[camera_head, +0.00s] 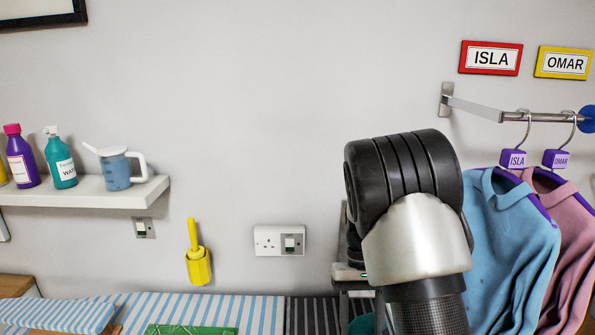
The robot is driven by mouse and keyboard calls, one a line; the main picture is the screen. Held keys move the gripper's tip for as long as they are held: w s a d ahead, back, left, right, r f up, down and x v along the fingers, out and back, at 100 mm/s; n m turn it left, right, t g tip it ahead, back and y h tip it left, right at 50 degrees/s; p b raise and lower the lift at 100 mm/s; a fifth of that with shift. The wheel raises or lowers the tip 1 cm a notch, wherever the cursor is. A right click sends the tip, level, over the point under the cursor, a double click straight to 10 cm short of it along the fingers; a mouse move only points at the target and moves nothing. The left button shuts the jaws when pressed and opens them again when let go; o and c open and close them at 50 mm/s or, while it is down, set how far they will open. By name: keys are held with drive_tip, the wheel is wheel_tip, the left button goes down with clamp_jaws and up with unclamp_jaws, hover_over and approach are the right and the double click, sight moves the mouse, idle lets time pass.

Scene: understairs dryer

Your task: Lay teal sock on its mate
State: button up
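My arm rises in front of the right half of the view. Part of my gripper (361,312) shows behind it at the bottom edge, pointing down. Its two finger bases stand apart, but the tips are cut off by the frame, so I cannot tell whether it is open or shut. A small patch of teal (362,324) shows between the fingers. I cannot tell whether it is the teal sock or whether it is held. No mate sock can be made out.
A blue-striped cloth (258,312) and dark striped cloth (312,315) cover the surface below, with a green item (188,330). A shelf (90,194) with bottles and a jug is at left. A blue shirt (508,250) and pink shirt (570,240) hang close at right.

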sight(350, 328)
drive_tip(key=shift+s+r+p, duration=0.2)
drive_tip(key=shift+r+p, duration=0.45)
drive_tip(key=shift+p, duration=0.2)
drive_tip(key=shift+s+r+p, duration=0.2)
drive_tip(key=shift+r+p, duration=0.45)
drive_tip(key=shift+p, duration=0.2)
